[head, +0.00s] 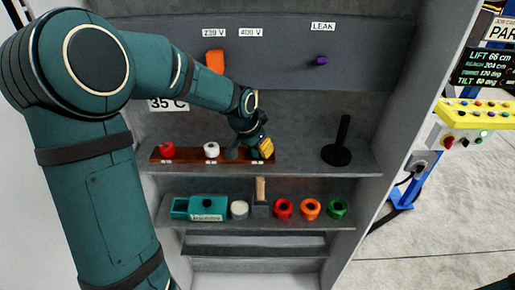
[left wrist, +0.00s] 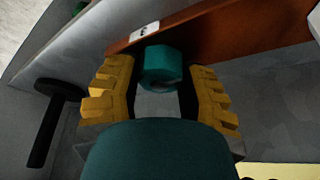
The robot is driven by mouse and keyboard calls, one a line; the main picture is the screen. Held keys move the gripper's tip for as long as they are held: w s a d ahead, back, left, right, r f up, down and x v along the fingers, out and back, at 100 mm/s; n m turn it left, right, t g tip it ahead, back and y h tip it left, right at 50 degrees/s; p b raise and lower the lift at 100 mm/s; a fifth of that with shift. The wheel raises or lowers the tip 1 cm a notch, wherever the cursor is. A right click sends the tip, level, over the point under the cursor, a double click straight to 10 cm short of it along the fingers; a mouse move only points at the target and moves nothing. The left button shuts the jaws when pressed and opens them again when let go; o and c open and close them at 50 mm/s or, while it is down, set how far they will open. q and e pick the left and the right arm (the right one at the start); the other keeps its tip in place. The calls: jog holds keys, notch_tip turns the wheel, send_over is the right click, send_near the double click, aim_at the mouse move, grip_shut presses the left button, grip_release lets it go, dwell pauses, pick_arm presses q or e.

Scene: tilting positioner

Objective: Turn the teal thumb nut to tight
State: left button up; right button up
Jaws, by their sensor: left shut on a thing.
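The teal thumb nut (left wrist: 160,68) shows in the left wrist view, at the edge of a brown board (left wrist: 205,32) beside a small white label. The same brown board (head: 190,157) lies on the upper shelf in the head view. My left gripper (left wrist: 162,95) has one yellow fingertip on each side of the nut and is shut on it. In the head view my left gripper (head: 258,147) is at the board's right end, and the nut is mostly hidden by it. The nut's marking and how tight it is cannot be read. My right gripper is not in view.
A red knob (head: 167,149) and a white knob (head: 212,149) stand on the same board. A black post on a round base (head: 337,153) stands to the right. The shelf below holds a teal box (head: 207,208) and red, orange and green rings.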

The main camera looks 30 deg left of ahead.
pick_arm(q)
jog(key=shift+f+m, duration=0.1)
jog(key=shift+m, duration=0.4)
jog(key=o, duration=1.2)
jog(key=v, duration=1.2)
jog(key=shift+a, duration=0.2)
jog(key=shift+w, duration=0.1)
